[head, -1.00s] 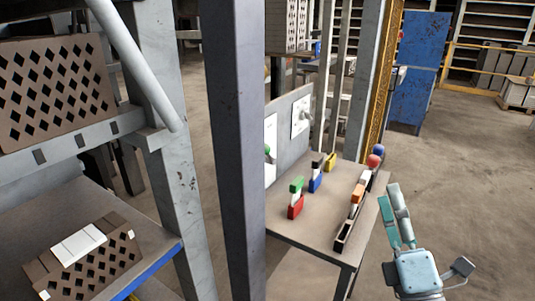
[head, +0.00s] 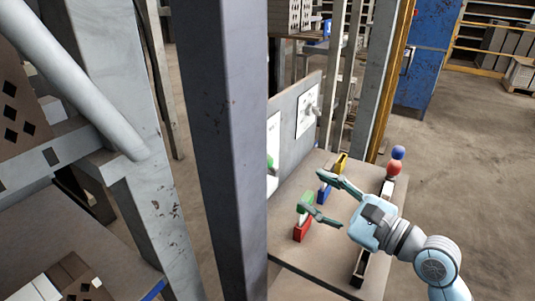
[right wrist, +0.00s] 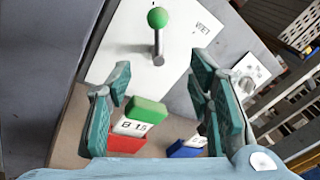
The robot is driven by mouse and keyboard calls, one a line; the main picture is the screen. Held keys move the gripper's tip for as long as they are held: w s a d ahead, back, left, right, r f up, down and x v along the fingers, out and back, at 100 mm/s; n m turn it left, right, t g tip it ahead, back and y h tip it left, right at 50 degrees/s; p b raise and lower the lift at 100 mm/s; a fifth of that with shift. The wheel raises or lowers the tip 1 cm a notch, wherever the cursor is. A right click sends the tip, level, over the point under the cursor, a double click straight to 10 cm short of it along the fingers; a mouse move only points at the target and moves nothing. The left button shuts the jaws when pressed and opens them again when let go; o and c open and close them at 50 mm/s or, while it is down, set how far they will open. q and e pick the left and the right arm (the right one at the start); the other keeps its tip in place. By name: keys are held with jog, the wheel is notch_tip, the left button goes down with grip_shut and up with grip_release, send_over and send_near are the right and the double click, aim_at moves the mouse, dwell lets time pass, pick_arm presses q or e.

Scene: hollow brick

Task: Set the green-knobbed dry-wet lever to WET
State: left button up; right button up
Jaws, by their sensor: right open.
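The green lever knob (right wrist: 157,18) sits on a grey shaft (right wrist: 158,45) on a white plate (right wrist: 125,45). In the right wrist view the shaft points nearly straight up, with the word WET on the plate to its right. The other label is not visible. In the head view the knob (head: 270,161) is partly hidden behind the dark post. My right gripper (head: 318,190) is open and empty over the table, short of the lever panel. Its fingers (right wrist: 160,70) frame the lever from below in the right wrist view, apart from it. My left gripper is not in view.
A green-and-red block (head: 302,225) and a blue one (head: 325,190) stand on the table (head: 310,260) below the fingers. A second plate with a grey knob (right wrist: 246,83) is to the right. A thick dark post (head: 225,150) stands left of the table.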

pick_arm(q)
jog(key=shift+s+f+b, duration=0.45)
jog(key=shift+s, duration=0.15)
pick_arm(e)
jog(key=x, duration=0.9)
jog(key=r+x, duration=0.1)
jog(key=x, duration=0.3)
jog(key=shift+s+a, duration=0.15)
jog(key=shift+a, duration=0.35)
jog(key=shift+f, duration=0.2)
grip_shut()
